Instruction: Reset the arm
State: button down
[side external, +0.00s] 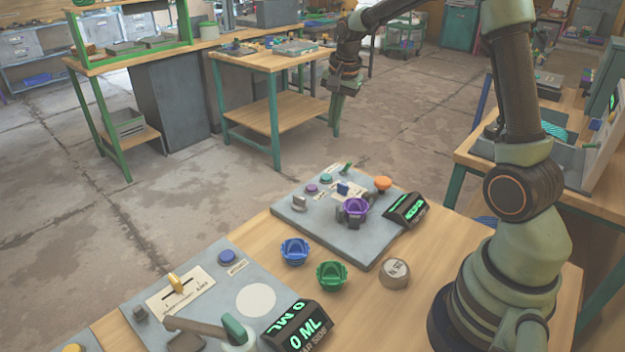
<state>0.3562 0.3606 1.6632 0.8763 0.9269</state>
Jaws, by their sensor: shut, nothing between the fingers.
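My gripper (336,108) hangs from my arm at the top centre of the side external view, pointing down. It is shut and empty, in the air beyond the far edge of the wooden bench (437,252). It is apart from everything on the bench. The fingertips are small and partly lost against the table legs behind. My arm rises from its base at the right and reaches across the top of the picture to the left.
A grey panel (318,228) holds a purple bowl-like part (355,208), an orange knob (382,184) and a lit display (405,209). A second panel (215,279) with a lever lies front left.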

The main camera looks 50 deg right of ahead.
jog(key=s+a+r+n+t, duration=0.1)
jog(key=s+a+r+n, duration=0.1)
jog(key=s+a+n, duration=0.3)
jog(key=s+a+r+n+t, duration=0.1)
jog(key=s+a+r+n, duration=0.1)
jog(key=s+a+n, duration=0.2)
jog(key=s+a+r+n+t+y, duration=0.1)
jog(key=s+a+r+n, duration=0.2)
jog(key=s+a+n, duration=0.2)
jog(key=s+a, duration=0.3)
jog(key=shift+n, duration=0.3)
